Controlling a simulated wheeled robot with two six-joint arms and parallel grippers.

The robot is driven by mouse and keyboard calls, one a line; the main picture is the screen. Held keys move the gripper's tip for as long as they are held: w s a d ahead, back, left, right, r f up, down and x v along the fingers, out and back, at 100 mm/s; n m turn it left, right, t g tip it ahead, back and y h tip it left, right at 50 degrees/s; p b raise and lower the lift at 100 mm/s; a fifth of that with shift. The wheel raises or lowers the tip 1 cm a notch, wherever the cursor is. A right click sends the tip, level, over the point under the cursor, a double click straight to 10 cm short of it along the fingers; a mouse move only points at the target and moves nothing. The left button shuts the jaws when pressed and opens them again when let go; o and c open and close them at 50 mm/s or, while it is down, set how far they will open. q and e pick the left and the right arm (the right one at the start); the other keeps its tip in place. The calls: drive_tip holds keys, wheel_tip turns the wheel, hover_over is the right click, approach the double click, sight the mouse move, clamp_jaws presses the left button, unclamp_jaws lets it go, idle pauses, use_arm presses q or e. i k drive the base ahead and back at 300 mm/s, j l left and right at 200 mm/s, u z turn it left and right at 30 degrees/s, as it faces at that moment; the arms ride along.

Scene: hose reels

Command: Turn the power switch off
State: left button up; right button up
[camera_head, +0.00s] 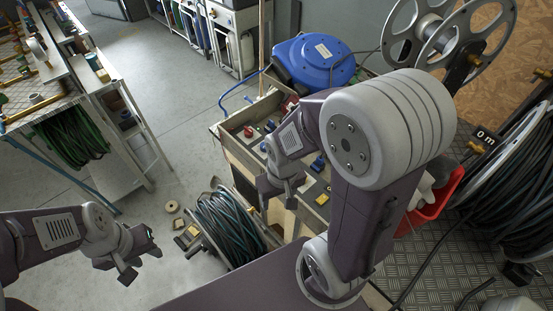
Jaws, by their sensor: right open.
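A wooden-edged bench tray (232,150) in the middle holds several small switch-like and socket-like parts. Among them are a red knob (248,131) and a blue part (318,163). A yellow-marked part (322,199) sits near the tray's front right. I cannot tell for sure which of these is the power switch. My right gripper (280,195) is open and empty over the front of the tray, pointing down. Its arm hides the tray's right side. My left gripper (142,264) looks open and empty, low over the floor at left, well away from the tray.
A blue hose reel (313,60) stands behind the tray. A grey metal reel (433,30) is at the upper right. A coiled dark hose (228,226) lies in front of the tray. A red bin (436,203) is right of my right arm.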

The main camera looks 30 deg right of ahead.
sight(248, 133)
drive_tip(key=j+z, duration=0.1)
drive_tip(key=j, duration=0.25)
drive_tip(key=i+j+z, duration=0.1)
drive_tip(key=j, duration=0.3)
drive_tip(key=i+j+z, duration=0.1)
drive_tip(key=j, duration=0.3)
drive_tip(key=i+j+z, duration=0.1)
drive_tip(key=j, duration=0.35)
drive_tip(key=i+j+z, duration=0.1)
drive_tip(key=j, duration=0.3)
drive_tip(key=i+j+z, duration=0.25)
drive_tip(key=i+j, duration=0.25)
drive_tip(key=i, duration=0.1)
